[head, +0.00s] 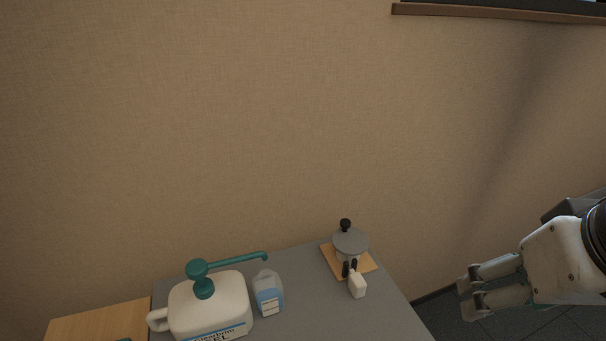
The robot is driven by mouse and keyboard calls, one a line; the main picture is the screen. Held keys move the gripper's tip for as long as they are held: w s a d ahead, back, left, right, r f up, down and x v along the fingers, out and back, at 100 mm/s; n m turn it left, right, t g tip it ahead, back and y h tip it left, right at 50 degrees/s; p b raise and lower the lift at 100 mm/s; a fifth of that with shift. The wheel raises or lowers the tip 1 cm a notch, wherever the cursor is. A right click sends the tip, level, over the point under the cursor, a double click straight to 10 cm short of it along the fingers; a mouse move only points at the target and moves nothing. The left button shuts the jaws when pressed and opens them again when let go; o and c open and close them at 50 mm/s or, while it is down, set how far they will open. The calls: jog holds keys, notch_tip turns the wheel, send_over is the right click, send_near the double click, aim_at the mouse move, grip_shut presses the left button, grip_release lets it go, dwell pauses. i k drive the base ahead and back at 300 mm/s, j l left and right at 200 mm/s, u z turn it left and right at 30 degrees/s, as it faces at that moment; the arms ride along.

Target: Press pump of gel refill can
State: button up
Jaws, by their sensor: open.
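The gel refill can (212,307) is a white canister with a side handle and a label reading "GEL". It stands upright on the grey tabletop (310,318) at the bottom left. Its teal pump (197,268) has a round head and a long spout pointing right, over a small bottle with a blue label (268,293). The bottom of the can is cut off by the frame edge. My gripper (466,297) is at the lower right, open and empty, beyond the table's right edge and well apart from the can. Its fingers point left.
A grey-lidded pot with a black knob (350,243) stands on a wooden board (369,262), with a small white object (358,286) before it. A wooden surface (100,322) adjoins at left. A wall rises behind; a ledge (490,13) is at upper right.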

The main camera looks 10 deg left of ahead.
aim_at(196, 270)
jog(key=i+u, duration=0.15)
jog(key=u, duration=1.45)
